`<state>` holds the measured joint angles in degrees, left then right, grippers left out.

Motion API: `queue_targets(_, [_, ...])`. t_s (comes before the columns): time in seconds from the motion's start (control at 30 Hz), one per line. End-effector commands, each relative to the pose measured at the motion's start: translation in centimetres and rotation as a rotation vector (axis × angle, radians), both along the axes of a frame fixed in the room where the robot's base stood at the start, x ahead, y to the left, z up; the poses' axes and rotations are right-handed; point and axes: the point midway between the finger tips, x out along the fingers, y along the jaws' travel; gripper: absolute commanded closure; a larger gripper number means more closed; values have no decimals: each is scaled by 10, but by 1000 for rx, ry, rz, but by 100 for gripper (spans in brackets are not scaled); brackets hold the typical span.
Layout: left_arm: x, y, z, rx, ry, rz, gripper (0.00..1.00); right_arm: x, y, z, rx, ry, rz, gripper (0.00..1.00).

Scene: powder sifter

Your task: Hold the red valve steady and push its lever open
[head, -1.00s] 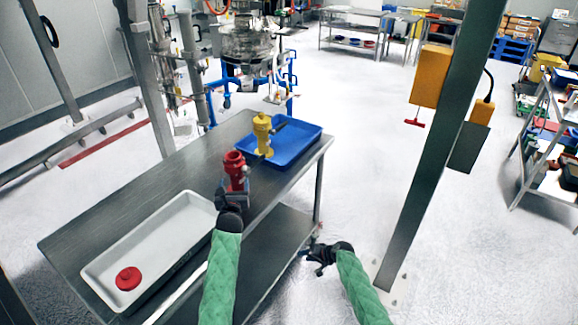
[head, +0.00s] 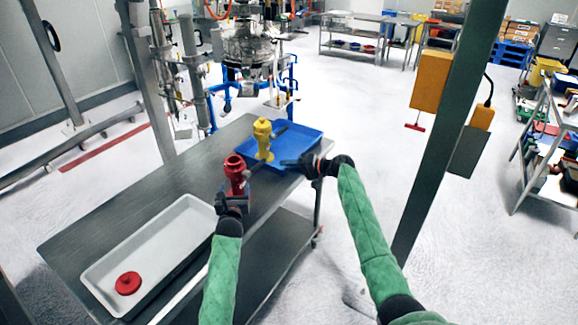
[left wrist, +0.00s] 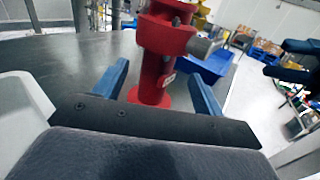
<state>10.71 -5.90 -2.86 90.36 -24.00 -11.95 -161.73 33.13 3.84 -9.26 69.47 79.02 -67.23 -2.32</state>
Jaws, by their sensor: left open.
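The red valve (head: 235,172) stands upright on the metal table, and its red body (left wrist: 158,60) fills the middle of the left wrist view. Its grey lever stub (left wrist: 203,47) points right in that view. My left gripper (head: 234,198) is open, with its blue fingers on either side of the valve's lower body; a gap shows in the left wrist view (left wrist: 160,92). My right gripper (head: 292,163) is over the near right edge of the blue tray, right of the valve and apart from it. I cannot tell whether its jaws are open.
A white tray (head: 175,235) with a red round cap (head: 128,283) lies at the table's front left. A green post (head: 440,150) rises to the right.

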Motion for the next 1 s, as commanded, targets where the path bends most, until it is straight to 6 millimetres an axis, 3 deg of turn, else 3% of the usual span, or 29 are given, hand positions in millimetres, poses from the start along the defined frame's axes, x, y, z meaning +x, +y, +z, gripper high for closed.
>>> queue_targets(0.23, [12, 0, 1, 0, 0, 1, 30, 1, 1, 9, 10, -7, 9, 64])
queue_targets(0.7, [69, 1, 0, -1, 0, 0, 30, 1, 1, 9, 9, -7, 8, 64])
queue_targets(1.0, [78, 1, 0, 0, 0, 0, 30, 1, 1, 9, 9, -7, 8, 64])
